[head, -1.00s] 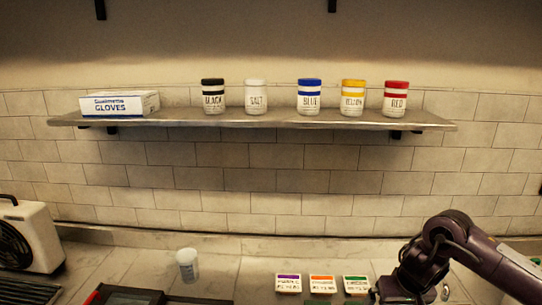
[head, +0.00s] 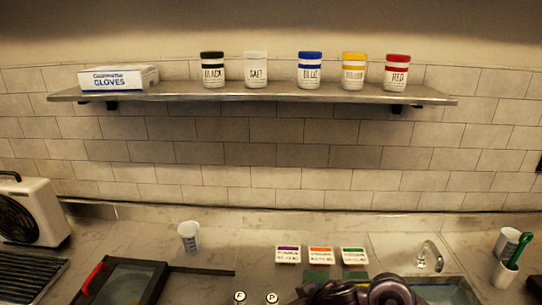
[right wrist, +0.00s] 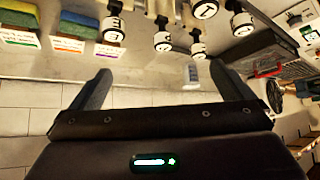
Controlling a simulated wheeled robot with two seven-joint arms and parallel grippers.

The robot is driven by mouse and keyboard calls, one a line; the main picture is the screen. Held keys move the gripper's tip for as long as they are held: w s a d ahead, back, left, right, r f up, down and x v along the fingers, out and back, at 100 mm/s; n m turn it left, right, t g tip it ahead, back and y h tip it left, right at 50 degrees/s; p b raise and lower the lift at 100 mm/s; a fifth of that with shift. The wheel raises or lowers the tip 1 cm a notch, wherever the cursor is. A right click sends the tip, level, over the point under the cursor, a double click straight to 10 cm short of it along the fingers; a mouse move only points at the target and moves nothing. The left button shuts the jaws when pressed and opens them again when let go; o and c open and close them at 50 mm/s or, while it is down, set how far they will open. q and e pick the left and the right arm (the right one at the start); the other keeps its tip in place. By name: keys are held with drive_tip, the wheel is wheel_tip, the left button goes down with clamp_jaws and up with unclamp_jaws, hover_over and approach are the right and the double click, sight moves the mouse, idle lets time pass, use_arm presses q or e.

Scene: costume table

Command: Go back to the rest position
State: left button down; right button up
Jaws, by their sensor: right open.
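My right gripper (right wrist: 160,68) is open in the right wrist view, its two fingers wide apart with nothing between them. Beyond the fingers the pale counter (right wrist: 150,72) shows. In the head view my dark purple right arm (head: 365,292) is at the bottom edge, right of centre; its gripper cannot be made out there. My left arm and gripper are not in view.
A shelf (head: 270,92) holds a glove box (head: 118,78) and several labelled jars.

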drive_tip(key=s+a+r+t, duration=0.1)
drive_tip(key=s+a, duration=0.2)
drive_tip(key=s+d+f+m+g+h, duration=0.2)
drive_tip(key=s+d+f, duration=0.1)
drive_tip(key=s+d, duration=0.5)
drive_tip(key=s+d+f+m+g+h, duration=0.2)
drive_tip(key=s+d+g, duration=0.1)
drive_tip(key=s+d, duration=0.6)
wheel_tip(320, 180, down, 39)
drive_tip(key=s+b, duration=0.2)
drive_tip(key=b, duration=0.7)
drive_tip(key=s+d+f+g+b, duration=0.2)
drive_tip(key=s+f+b, duration=0.4)
drive_tip(key=s+f, duration=1.3)
wheel_tip(320, 180, down, 4)
drive_tip(key=shift+d, duration=0.5)
